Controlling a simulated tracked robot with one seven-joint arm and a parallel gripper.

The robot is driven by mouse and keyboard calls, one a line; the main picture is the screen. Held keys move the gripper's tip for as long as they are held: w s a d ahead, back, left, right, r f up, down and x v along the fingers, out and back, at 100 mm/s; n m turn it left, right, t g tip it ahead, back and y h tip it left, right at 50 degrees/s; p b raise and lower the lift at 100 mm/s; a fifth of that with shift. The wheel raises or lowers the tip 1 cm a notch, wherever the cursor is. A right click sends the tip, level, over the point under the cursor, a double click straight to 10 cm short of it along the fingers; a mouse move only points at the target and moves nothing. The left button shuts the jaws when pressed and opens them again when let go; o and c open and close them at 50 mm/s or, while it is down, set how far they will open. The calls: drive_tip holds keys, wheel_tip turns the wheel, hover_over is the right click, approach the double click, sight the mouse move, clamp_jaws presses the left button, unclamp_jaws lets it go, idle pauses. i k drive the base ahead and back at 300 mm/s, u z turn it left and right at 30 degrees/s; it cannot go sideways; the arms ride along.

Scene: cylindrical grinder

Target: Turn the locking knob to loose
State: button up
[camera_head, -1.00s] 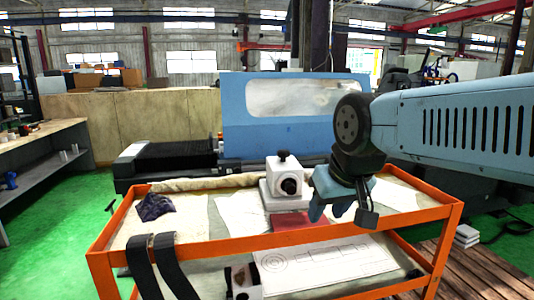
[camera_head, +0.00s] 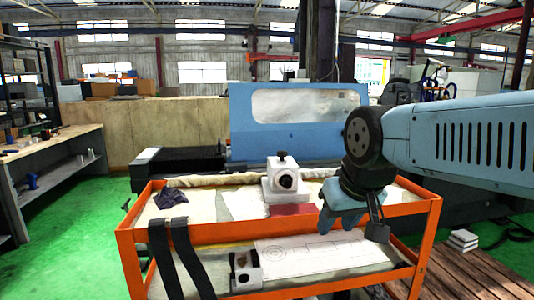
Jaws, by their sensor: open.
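A white block-shaped device (camera_head: 285,181) stands on the top shelf of the orange cart. It has a small black knob (camera_head: 282,155) on top and a round black knob (camera_head: 286,181) on its front face. I cannot tell which of them is the locking knob. My gripper (camera_head: 336,222) is blue and hangs from the end of my arm, to the right of the device and nearer to the camera. It is open, apart from the device, and nothing shows between its fingers. A second white and black device (camera_head: 246,271) sits on the lower shelf.
The orange cart (camera_head: 285,235) has raised rims around its shelves. A dark red pad (camera_head: 292,209) lies in front of the device, a dark cloth (camera_head: 169,198) at left. A blue machine with a window (camera_head: 298,121) stands behind. Two black straps hang over the front left rim.

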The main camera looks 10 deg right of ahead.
sight(281, 155)
drive_tip(key=z, duration=0.15)
drive_tip(key=i, duration=0.9)
drive_tip(key=u, duration=0.05)
